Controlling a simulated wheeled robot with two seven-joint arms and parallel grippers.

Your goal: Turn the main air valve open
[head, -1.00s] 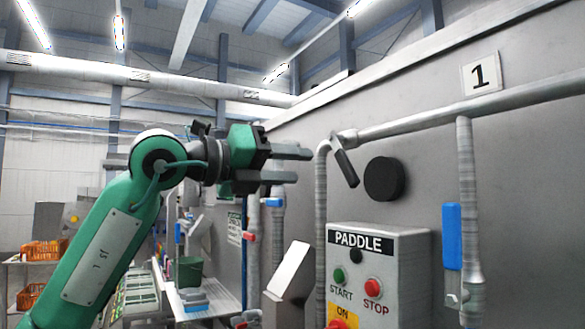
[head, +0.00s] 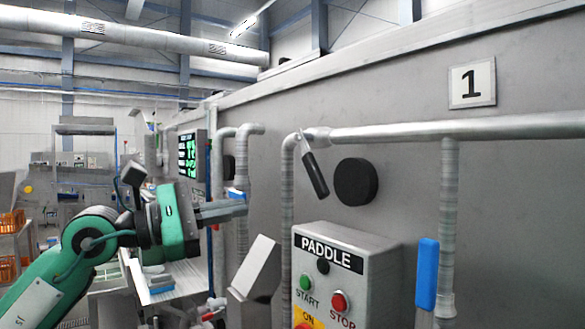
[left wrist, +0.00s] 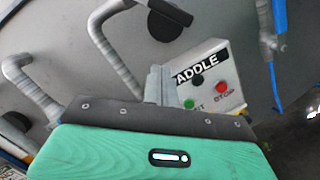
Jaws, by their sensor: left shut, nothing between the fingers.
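A black lever (head: 315,175) hangs from the pipe elbow on the grey wall, slanting down to the right, off the line of the horizontal pipe (head: 450,130). It looks like the valve handle, but no label naming it shows. My left gripper (head: 241,206) is shut and empty, to the left of the lever and lower, apart from it in the picture. In the left wrist view its fingers (left wrist: 158,84) are together, in front of the paddle box, with the pipe to their upper left. My right gripper is not in view.
The PADDLE control box (head: 345,262) with START and STOP buttons is below the lever. A round black knob (head: 355,182) is just right of it. A blue-handled valve (head: 427,273) is on a vertical pipe further right. A sign reading 1 (head: 472,83) is above.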

